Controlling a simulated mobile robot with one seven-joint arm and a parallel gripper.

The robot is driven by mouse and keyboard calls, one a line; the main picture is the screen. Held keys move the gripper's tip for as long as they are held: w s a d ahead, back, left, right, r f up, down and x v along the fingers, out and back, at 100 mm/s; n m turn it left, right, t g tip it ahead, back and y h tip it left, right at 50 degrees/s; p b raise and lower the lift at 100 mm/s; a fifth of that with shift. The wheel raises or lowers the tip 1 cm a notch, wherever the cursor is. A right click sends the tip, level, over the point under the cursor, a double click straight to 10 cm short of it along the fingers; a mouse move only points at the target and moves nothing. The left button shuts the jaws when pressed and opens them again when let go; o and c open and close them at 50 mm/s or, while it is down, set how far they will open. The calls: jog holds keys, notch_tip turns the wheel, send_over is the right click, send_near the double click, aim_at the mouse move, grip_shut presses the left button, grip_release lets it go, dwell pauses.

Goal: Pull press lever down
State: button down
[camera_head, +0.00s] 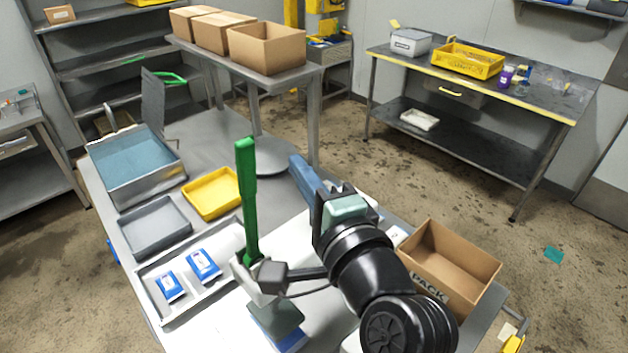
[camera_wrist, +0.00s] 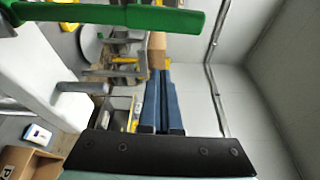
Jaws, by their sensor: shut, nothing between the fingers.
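The green press lever (camera_head: 247,195) stands upright in the head view, its lower end at the press's dark pivot (camera_head: 274,277). It also shows as a green bar along the top of the wrist view (camera_wrist: 165,19). My gripper (camera_head: 296,160) is to the right of the lever in the head view and appears apart from it. Its blue fingers are together with nothing between them, as the wrist view also shows (camera_wrist: 165,75). Below the pivot is the press's dark plate (camera_head: 276,318), with a blue and white pack partly visible under it. My arm hides part of the press.
A tray (camera_head: 225,262) with two blue and white packs lies left of the press. A yellow tray (camera_head: 211,194), a grey tray (camera_head: 156,226) and a metal basin (camera_head: 136,172) sit farther back. An open cardboard box (camera_head: 449,267) stands at the right.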

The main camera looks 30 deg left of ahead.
aim_at(250, 213)
jog(key=s+a+p, duration=0.2)
jog(key=a, duration=0.1)
jog(key=shift+a+r, duration=0.1)
jog(key=shift+a, duration=0.15)
jog(key=shift+s+a, duration=0.1)
jog(key=shift+s, duration=0.05)
